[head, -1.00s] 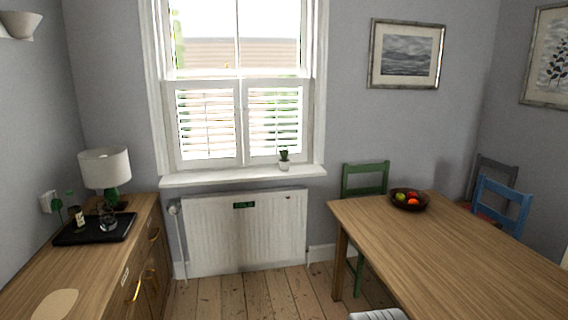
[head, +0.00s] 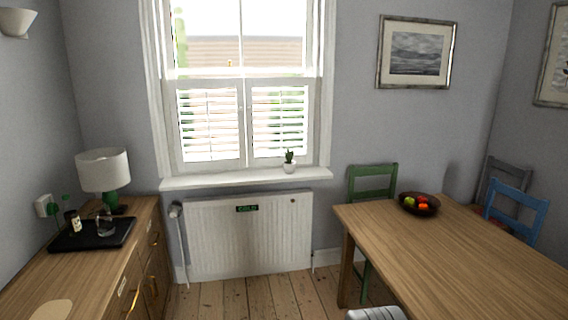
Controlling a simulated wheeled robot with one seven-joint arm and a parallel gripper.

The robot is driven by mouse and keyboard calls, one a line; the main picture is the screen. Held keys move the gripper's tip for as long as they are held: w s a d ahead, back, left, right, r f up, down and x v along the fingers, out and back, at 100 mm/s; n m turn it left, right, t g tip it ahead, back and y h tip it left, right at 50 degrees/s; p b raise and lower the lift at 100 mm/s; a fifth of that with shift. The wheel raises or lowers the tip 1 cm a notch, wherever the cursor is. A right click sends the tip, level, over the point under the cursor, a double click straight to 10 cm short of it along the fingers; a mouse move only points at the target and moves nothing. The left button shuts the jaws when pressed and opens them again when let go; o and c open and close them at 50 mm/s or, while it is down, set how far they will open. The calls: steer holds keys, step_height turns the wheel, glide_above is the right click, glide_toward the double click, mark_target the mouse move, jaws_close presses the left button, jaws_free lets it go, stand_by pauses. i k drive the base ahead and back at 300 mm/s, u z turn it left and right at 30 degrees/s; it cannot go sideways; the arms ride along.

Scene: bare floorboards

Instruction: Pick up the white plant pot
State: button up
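The white plant pot (head: 289,168) is small and holds a green plant (head: 289,156). It stands upright on the white window sill (head: 230,181), toward the sill's right end, in front of the shutters. A small part of my arm, grey-white, shows at the bottom edge, right of centre. My gripper's fingers cannot be seen, and nothing touches the pot.
A radiator (head: 245,240) is below the sill. A wooden table (head: 450,255) with a fruit bowl (head: 419,204) and chairs fills the right. A wooden cabinet (head: 110,245) with a lamp (head: 103,170) and black tray (head: 92,234) lines the left. Bare floorboards lie between.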

mark_target(289, 165)
steer(key=u, duration=0.25)
steer(key=i, duration=2.3)
steer(key=u, duration=0.35)
steer(key=i, duration=1.9)
